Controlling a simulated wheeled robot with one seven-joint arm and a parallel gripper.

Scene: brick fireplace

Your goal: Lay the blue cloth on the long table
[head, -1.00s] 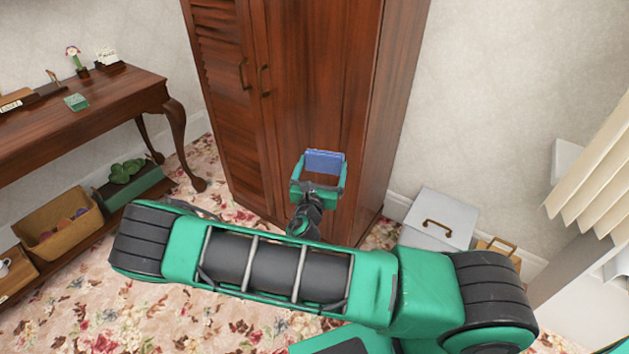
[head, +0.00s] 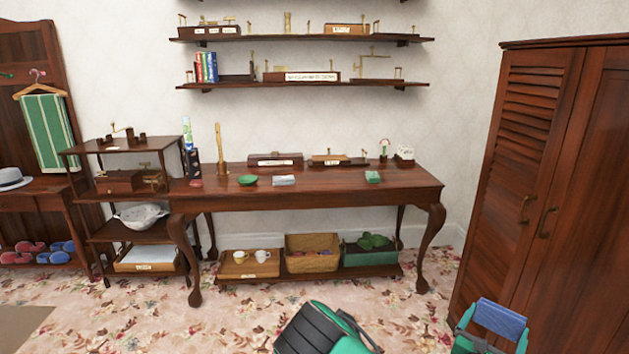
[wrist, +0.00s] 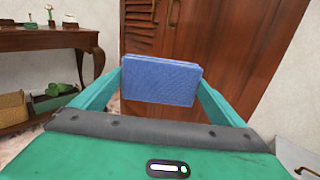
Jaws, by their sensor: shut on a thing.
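The blue cloth (head: 501,318) is a folded flat pad held upright between the fingers of my gripper (head: 492,330), at the lower right of the head view. In the wrist view the cloth (wrist: 160,80) sits between the two green fingers, and my gripper (wrist: 160,88) is shut on it. The long table (head: 330,183) is dark wood with curved legs and stands against the back wall, left of my gripper and apart from it. In the wrist view the table (wrist: 45,40) shows at the upper left.
A wardrobe (head: 550,180) stands close behind the gripper. On the table are a green bowl (head: 247,180), a pale folded cloth (head: 284,180), a small green item (head: 372,177) and boxes along the back. The front right tabletop is bare. A low shelf holds bins (head: 312,255).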

